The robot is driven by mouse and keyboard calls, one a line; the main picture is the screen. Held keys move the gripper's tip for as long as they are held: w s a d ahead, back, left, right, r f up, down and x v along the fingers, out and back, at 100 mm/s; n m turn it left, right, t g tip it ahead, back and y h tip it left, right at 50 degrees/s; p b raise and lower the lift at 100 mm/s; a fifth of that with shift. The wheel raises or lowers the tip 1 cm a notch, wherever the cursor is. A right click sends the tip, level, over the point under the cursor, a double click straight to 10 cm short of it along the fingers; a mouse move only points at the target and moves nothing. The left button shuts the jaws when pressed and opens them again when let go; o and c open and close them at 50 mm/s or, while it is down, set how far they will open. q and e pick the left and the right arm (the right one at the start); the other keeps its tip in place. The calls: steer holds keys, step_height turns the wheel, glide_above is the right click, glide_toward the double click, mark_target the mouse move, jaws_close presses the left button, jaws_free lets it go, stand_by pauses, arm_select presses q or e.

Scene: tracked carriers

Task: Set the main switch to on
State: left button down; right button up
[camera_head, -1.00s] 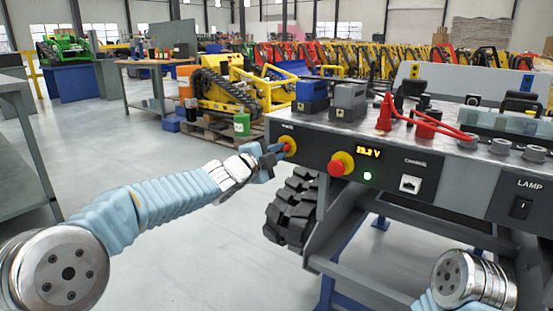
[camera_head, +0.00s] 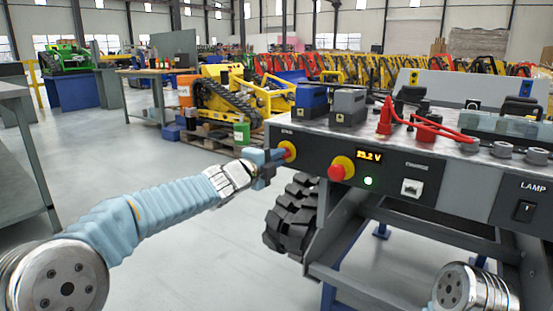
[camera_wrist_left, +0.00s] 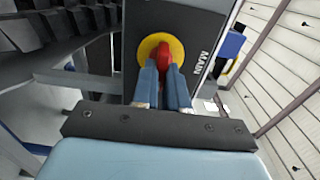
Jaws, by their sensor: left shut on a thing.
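The main switch (camera_wrist_left: 164,57) is a red knob on a round yellow plate, beside the word MAIN on the dark panel. In the head view the main switch (camera_head: 288,151) is at the panel's left end, partly hidden by my gripper. My left gripper (camera_wrist_left: 165,73) is shut on the red knob, with its blue fingers on either side of it. In the head view my left gripper (camera_head: 279,155) reaches the switch from the left. My right gripper is not in view; only part of my right arm shows at the bottom right.
A red button on a yellow collar (camera_head: 341,168) sits right of the switch. A display (camera_head: 369,156) reads about 25.2 V, with a lit green light (camera_head: 368,181) below. A lamp switch (camera_head: 523,211) is at the far right.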

arm_select(q)
steer(key=shift+f, duration=0.1)
steer(key=c, duration=1.2)
jaws_free()
steer(key=shift+o, duration=0.2)
steer(key=shift+s, duration=0.1)
steer(key=v, duration=1.3)
steer(key=shift+s+a+b, duration=0.25)
steer(key=shift+b, duration=0.15)
